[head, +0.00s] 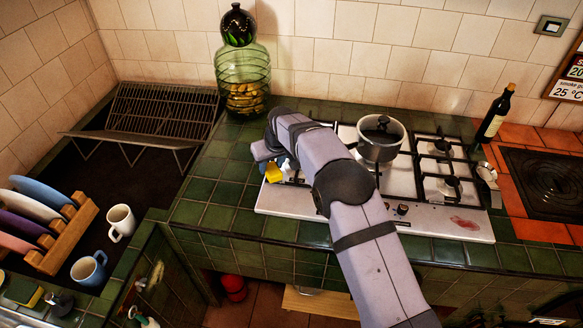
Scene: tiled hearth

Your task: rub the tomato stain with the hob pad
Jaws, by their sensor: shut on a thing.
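The tomato stain (464,222) is a thin red smear on the white hob's front right. The hob pad (273,173) seems to be the yellow piece at the hob's left edge, partly hidden by my arm. My gripper (284,171) is at that left edge, shut on the yellow pad, far to the left of the stain. My arm hides much of the gripper, and I cannot tell whether the pad touches the surface.
A lidded pot (379,144) stands on the hob (426,215) behind my arm. A dark bottle (495,114) stands right of the hob, and a green glass jar (243,80) behind left. A metal cup (487,173) sits at the hob's right side.

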